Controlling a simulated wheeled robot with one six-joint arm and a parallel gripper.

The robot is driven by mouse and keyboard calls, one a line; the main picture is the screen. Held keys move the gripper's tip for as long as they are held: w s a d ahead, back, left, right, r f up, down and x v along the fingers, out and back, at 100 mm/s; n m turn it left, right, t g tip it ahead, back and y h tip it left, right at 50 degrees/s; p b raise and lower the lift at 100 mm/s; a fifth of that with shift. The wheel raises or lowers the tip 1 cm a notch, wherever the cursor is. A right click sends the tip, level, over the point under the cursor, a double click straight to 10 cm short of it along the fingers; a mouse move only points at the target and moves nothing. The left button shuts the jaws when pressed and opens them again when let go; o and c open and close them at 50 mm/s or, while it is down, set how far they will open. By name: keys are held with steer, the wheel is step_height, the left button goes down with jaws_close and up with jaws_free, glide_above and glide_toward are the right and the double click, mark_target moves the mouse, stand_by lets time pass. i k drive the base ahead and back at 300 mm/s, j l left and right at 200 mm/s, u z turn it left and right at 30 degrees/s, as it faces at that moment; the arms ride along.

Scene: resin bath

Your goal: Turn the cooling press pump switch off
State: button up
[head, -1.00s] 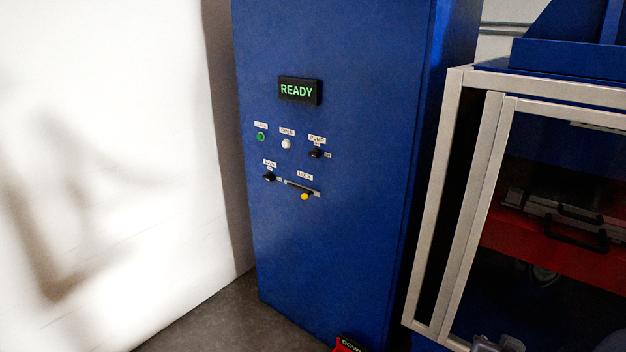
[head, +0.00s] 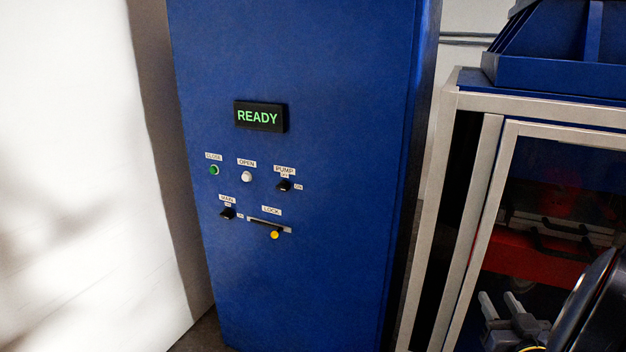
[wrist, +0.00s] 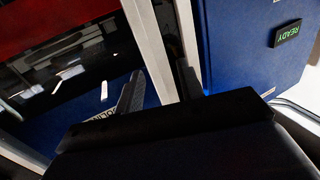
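The pump switch (head: 284,186) is a small black knob under the PUMP label, at the right of the upper control row on the blue cabinet (head: 300,280). OFF and ON marks sit around it, too small to tell its setting surely. My gripper (head: 499,305) is at the lower right in the head view, in front of the framed glass door, well apart from the switch. Its two grey fingers are spread with nothing between them. In the wrist view, the dark fingers (wrist: 158,92) also stand apart; the switch is not visible there.
A display reading READY (head: 258,117) is above the controls. Close to the pump switch are a green button (head: 213,170), a white button (head: 246,176), the black main switch (head: 228,214) and a yellow-knobbed lock lever (head: 275,234). The light-framed press enclosure (head: 468,230) stands right of the cabinet.

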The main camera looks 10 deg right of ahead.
mark_target(284, 186)
steer(key=i+j+z, duration=0.1)
steer(key=i+j, duration=0.35)
steer(key=j, duration=0.3)
steer(key=i+j+z, duration=0.15)
steer(key=j, duration=0.2)
steer(key=i+j+z, duration=0.1)
steer(key=i+j, duration=0.15)
steer(key=j, duration=0.15)
steer(key=i+j+z, duration=0.1)
steer(key=j, duration=0.35)
steer(key=i+j, duration=0.3)
steer(key=i+j+z, duration=0.15)
steer(key=j, duration=0.4)
steer(key=i+j+z, duration=0.1)
steer(key=j, duration=0.35)
